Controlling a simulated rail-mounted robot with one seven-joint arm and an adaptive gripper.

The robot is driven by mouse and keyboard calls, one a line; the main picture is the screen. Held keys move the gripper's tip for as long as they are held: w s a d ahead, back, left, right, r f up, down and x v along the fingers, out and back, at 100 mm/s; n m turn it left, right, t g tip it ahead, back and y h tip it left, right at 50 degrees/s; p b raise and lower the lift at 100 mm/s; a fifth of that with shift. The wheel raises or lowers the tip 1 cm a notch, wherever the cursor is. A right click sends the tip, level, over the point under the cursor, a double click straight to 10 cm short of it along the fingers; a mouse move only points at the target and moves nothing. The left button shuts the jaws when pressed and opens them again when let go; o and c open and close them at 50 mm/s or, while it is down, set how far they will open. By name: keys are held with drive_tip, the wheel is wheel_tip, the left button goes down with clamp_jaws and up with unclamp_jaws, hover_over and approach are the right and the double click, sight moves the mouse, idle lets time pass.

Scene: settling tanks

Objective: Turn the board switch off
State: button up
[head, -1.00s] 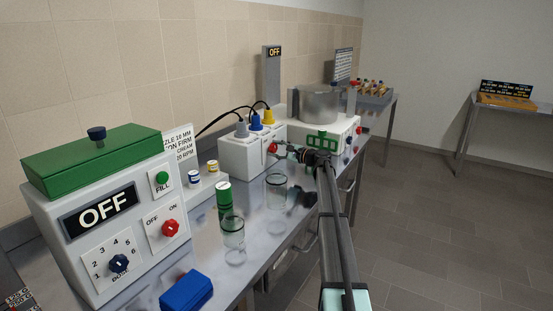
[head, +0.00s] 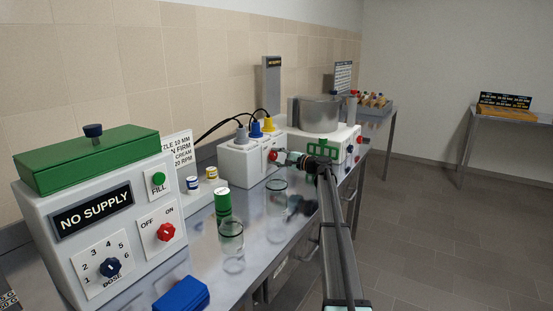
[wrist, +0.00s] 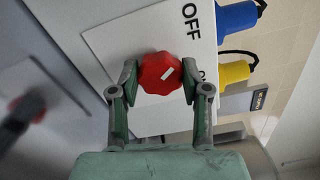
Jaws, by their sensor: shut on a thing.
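The board is a white box (head: 242,163) on the bench, with grey, blue and yellow plugs on top. Its switch is a red knob (wrist: 160,73) on a white plate marked OFF and ON; the knob also shows in the head view (head: 273,156). My gripper (wrist: 158,80) has a finger on each side of the knob and is shut on it. In the wrist view the knob's white mark points right and slightly up, between the OFF and ON labels. The ON label is partly hidden by a finger. My gripper (head: 281,157) reaches the knob from the right.
A white machine with a green lid (head: 98,220) stands at the left and its display reads NO SUPPLY. Glass jars (head: 231,246), a green cylinder (head: 223,205) and a blue block (head: 181,294) stand on the bench. A steel-bowl machine (head: 320,130) stands behind my gripper.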

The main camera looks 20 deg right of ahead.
drive_tip(key=shift+r, duration=0.1)
drive_tip(key=o, duration=1.1)
drive_tip(key=shift+w+a, duration=0.1)
drive_tip(key=shift+o, duration=0.2)
drive_tip(key=v, duration=1.2)
